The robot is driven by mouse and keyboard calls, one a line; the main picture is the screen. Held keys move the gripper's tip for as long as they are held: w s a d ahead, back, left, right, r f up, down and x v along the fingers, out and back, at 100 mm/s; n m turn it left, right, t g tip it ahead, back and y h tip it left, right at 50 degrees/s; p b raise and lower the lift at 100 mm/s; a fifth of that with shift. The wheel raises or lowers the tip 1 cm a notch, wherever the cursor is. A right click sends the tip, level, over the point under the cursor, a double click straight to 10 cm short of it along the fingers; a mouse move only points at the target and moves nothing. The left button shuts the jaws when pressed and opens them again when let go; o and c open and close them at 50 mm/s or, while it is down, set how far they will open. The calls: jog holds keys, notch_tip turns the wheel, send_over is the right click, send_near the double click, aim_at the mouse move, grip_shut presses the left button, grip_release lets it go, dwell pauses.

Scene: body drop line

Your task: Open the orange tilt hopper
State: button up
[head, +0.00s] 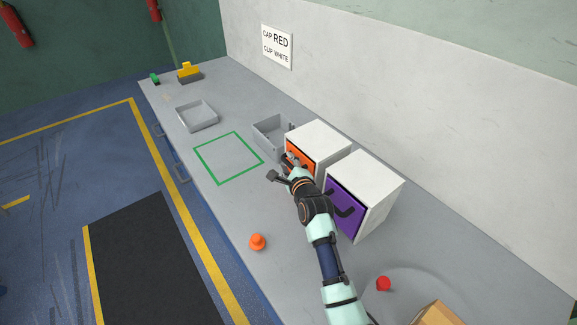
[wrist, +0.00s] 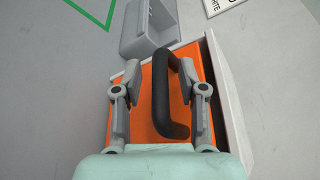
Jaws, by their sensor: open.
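The orange tilt hopper is a white box (head: 322,143) with an orange front (wrist: 148,120), standing on the bench against the wall side. I cannot tell whether the front is tilted at all.
A purple-fronted hopper (head: 376,182) stands close beside it, right of my arm. A grey bin (head: 270,134) is just beyond the orange hopper. An orange knob-shaped part (head: 258,242) and a red cap (head: 383,284) lie on the bench. The green-outlined square (head: 228,157) is empty.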

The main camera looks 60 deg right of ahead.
jog(key=shift+c, duration=0.3)
grip_shut()
